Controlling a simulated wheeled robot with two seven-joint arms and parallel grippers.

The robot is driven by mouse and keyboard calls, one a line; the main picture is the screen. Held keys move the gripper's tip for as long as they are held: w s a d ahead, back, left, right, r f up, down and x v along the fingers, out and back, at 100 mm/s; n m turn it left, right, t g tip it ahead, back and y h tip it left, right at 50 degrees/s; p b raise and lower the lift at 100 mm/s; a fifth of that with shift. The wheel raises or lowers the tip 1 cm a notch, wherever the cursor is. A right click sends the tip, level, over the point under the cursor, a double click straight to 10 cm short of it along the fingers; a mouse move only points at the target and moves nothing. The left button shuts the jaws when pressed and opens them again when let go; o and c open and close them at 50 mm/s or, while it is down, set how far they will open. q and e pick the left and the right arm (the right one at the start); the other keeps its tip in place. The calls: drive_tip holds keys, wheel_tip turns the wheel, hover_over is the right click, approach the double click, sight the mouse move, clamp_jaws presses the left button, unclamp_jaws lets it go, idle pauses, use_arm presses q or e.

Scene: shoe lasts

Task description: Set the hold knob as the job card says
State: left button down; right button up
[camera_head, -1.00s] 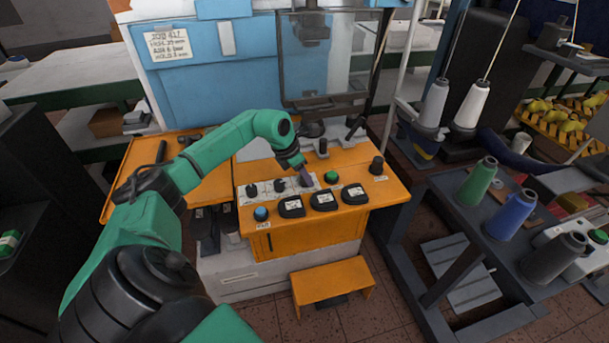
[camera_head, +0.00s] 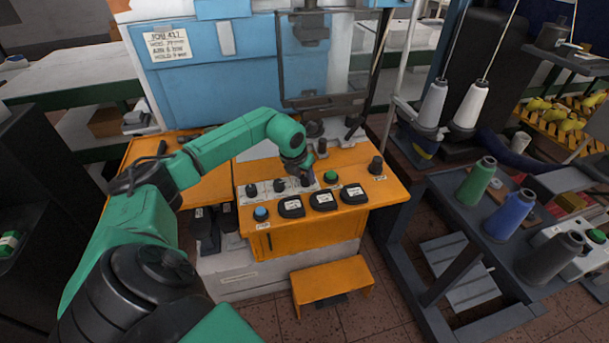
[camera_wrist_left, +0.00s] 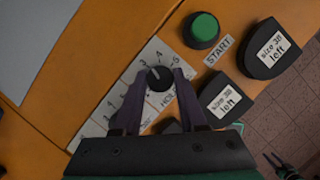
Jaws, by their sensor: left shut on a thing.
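The hold knob (camera_wrist_left: 160,77) is a dark round knob with a pale pointer mark, on a white scale plate (camera_wrist_left: 145,62) lettered HOLD. The scale figures 3, 4 and 5 show around its far side; the pointer is toward the 3 and 4 side, but its exact reading is unclear. My left gripper (camera_wrist_left: 159,84) is shut on the knob, one purple finger on each side. In the head view my left gripper (camera_head: 307,177) hides most of the knob. The job card (camera_head: 168,44) is on the blue machine; its hold line is too blurred to read surely.
Two other dark knobs (camera_head: 252,190) (camera_head: 279,185) stand left of the gripper on the orange panel (camera_head: 385,190). A green start button (camera_wrist_left: 202,28) and black size blocks (camera_wrist_left: 268,50) are close by. A blue button (camera_head: 261,213) is at the panel's front left.

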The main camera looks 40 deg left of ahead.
use_arm(q)
drive_tip(key=shift+r+n+y, duration=0.1)
drive_tip(key=shift+n+y, duration=0.4)
drive_tip(key=shift+n, duration=0.8)
drive_tip(key=shift+c, duration=2.3)
unclamp_jaws()
drive_tip(key=shift+b, duration=0.3)
drive_tip(key=b+v, duration=0.2)
drive_tip(key=v, duration=1.2)
drive_tip(key=shift+d+r, duration=0.2)
drive_tip(key=shift+r, duration=0.15)
drive_tip(key=shift+f, duration=0.1)
